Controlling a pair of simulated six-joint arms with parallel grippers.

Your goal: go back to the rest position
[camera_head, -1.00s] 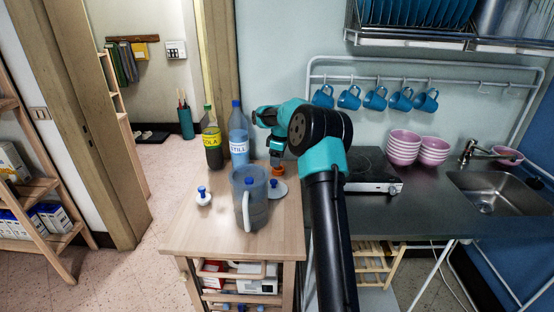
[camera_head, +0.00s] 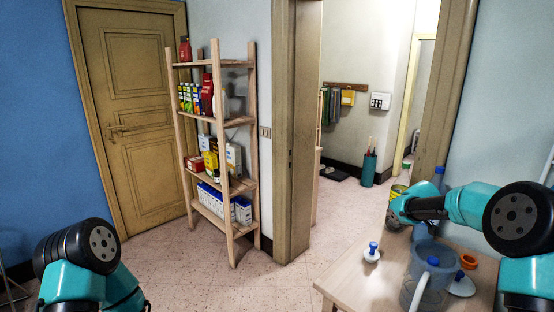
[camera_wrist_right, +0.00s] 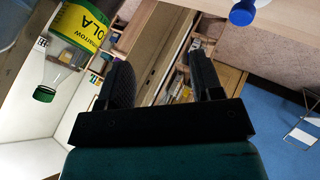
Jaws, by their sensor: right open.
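My right gripper (camera_wrist_right: 160,78) is open, with nothing between its two dark fingers. In the head view my right arm reaches in from the right over the small wooden table (camera_head: 349,280). The cola bottle (camera_wrist_right: 78,28), with a yellow and green label, is beside the right gripper in the wrist view, apart from the fingers. In the head view the arm partly hides the bottle. My left arm shows at the lower left of the head view, but its gripper is outside the picture.
The table holds a clear jug (camera_head: 424,275), an orange ring (camera_head: 468,260) and a white piece with a blue knob (camera_head: 372,253). A wooden shelf (camera_head: 230,119) with boxes and bottles stands left of the doorway. The floor between is clear.

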